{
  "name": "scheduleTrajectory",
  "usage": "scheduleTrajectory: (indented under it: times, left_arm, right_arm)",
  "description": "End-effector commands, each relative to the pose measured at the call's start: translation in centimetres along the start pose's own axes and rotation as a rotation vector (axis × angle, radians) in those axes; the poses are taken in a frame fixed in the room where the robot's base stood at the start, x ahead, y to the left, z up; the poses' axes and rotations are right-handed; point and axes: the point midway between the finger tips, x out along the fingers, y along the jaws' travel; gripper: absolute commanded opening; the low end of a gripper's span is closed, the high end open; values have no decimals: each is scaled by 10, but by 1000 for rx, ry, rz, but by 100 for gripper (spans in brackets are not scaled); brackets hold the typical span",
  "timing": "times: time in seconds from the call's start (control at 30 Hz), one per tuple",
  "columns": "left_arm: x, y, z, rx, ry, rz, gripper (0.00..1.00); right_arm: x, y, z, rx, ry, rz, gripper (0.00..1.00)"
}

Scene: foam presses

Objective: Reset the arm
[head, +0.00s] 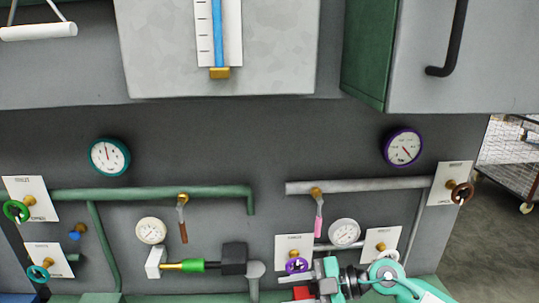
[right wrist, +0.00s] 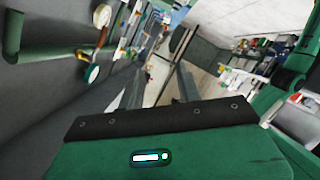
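My right arm comes in at the bottom right of the head view. Its gripper (head: 292,291) points left, low in front of the grey panel, just below a purple valve wheel (head: 296,265). A small red part (head: 302,292) shows by the fingers; I cannot tell whether they touch it. In the right wrist view the two fingers of my right gripper (right wrist: 160,78) stand apart with nothing seen between them. My left gripper is not in view.
The panel holds a green pipe (head: 150,193), a grey pipe (head: 370,186), several gauges and valve wheels. A green-and-yellow handle (head: 185,265) sits left of the gripper. A cabinet with a black handle (head: 452,45) juts out above right. Floor (head: 490,240) is open at far right.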

Motion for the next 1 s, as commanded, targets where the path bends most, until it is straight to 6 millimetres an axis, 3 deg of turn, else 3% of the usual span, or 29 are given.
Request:
scheduleTrajectory:
  times: [0.1,0.27,0.4,0.57,0.67,0.77,0.9,1.0]
  left_arm:
    - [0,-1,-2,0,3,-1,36]
    - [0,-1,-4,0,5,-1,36]
    - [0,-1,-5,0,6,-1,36]
    - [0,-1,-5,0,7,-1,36]
    - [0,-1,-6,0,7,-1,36]
    - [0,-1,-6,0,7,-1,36]
    - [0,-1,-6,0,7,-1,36]
    - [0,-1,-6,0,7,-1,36]
  right_arm:
    - [12,15,-36,10,159,246,35]
    - [-3,40,-56,78,246,610,35]
    - [-33,52,-46,196,204,912,35]
    - [-71,37,-7,394,33,1189,35]
    - [-93,10,24,542,-130,1304,35]
    - [-110,-30,54,705,-321,1362,35]
    - [-126,-106,85,947,-612,1336,35]
    - [-131,-165,95,1103,-799,1248,35]
